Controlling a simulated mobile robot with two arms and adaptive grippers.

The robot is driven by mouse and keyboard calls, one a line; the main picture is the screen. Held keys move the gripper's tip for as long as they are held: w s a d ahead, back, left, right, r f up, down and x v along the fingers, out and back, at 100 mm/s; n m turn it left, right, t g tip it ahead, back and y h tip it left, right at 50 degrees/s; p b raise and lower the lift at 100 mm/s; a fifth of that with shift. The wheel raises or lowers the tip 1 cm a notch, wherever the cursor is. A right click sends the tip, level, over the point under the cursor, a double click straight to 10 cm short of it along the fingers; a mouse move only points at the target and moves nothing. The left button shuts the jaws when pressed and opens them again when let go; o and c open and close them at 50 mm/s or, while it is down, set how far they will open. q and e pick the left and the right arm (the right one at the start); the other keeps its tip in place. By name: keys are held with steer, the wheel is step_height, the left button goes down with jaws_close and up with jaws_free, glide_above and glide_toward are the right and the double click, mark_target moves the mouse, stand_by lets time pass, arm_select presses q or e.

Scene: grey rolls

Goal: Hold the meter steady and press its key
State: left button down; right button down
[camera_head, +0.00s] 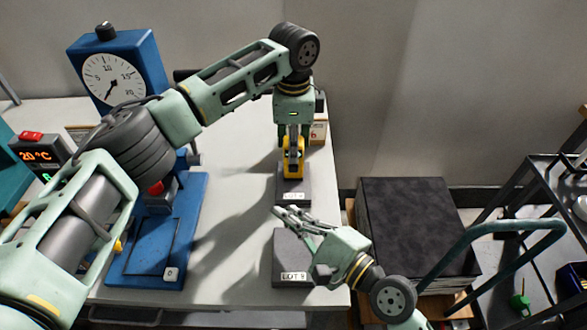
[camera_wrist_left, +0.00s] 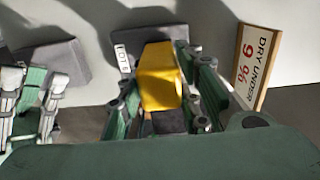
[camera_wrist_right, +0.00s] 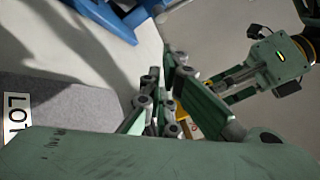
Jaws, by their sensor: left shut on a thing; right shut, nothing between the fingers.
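The yellow meter (camera_head: 293,168) is upright in my left gripper (camera_head: 293,142), just over or on the far grey block (camera_head: 287,188); contact is unclear. The left wrist view shows the meter's yellow body (camera_wrist_left: 160,80) between the two fingers, with a dark part below it. I cannot make out its key. My right gripper (camera_head: 279,211) is shut and empty, above the near grey block (camera_head: 292,250) marked LOT, on the near side of the meter and apart from it. In the right wrist view its fingers (camera_wrist_right: 160,95) are together.
A blue stand with a round dial (camera_head: 112,80) and a blue base (camera_head: 150,270) fills the table's left. A red-lit display (camera_head: 36,155) is at far left. A dark box (camera_head: 415,225) and a cart are at right.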

steer(key=w, duration=0.9)
steer(key=shift+w, duration=0.1)
stand_by(1.5)
steer(key=shift+w, duration=0.25)
steer(key=shift+w, duration=0.55)
stand_by(0.9)
steer(key=shift+s, duration=1)
